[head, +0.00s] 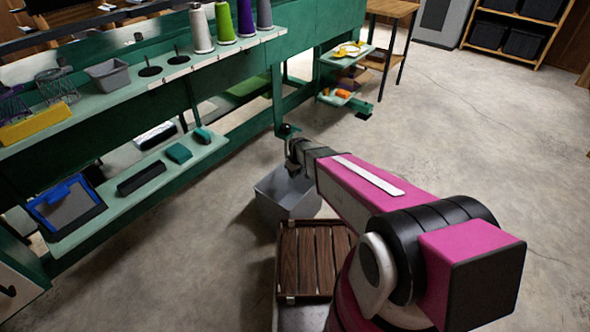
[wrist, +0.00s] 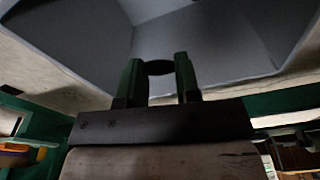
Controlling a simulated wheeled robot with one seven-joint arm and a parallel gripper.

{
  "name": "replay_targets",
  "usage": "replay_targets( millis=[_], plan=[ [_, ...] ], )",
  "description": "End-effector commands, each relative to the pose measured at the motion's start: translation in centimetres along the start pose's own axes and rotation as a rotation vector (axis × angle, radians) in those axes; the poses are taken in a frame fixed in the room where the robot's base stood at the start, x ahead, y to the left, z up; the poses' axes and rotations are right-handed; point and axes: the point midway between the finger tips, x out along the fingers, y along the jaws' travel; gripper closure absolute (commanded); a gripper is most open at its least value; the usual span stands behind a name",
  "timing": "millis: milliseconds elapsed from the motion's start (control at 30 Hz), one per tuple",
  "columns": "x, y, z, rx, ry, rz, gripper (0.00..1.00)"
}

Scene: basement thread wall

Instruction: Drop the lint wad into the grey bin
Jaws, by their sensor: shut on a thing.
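The grey bin (head: 272,207) stands on the floor near the middle of the head view, partly hidden behind my arm. My gripper (head: 292,168) is above the bin, pointing down. In the wrist view my gripper (wrist: 160,72) is shut on a small dark lump, the lint wad (wrist: 160,67), held between its two green fingertips. The wad is too small to make out in the head view.
A slatted brown wooden top (head: 312,262) stands in front of the bin. The green thread rack (head: 130,95) runs along the left, with thread cones (head: 223,22) on its shelf. Open concrete floor (head: 480,130) lies to the right.

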Motion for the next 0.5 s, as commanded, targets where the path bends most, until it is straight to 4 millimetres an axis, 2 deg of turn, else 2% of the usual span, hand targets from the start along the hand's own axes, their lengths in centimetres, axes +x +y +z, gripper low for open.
replay_targets(
  millis=[200, 500],
  plan=[
    [2.1, 0.0, 0.2, 0.000, -0.001, -0.001, 0.91],
    [2.4, 0.0, 0.3, 0.000, 0.000, 0.000, 0.91]
  ],
)
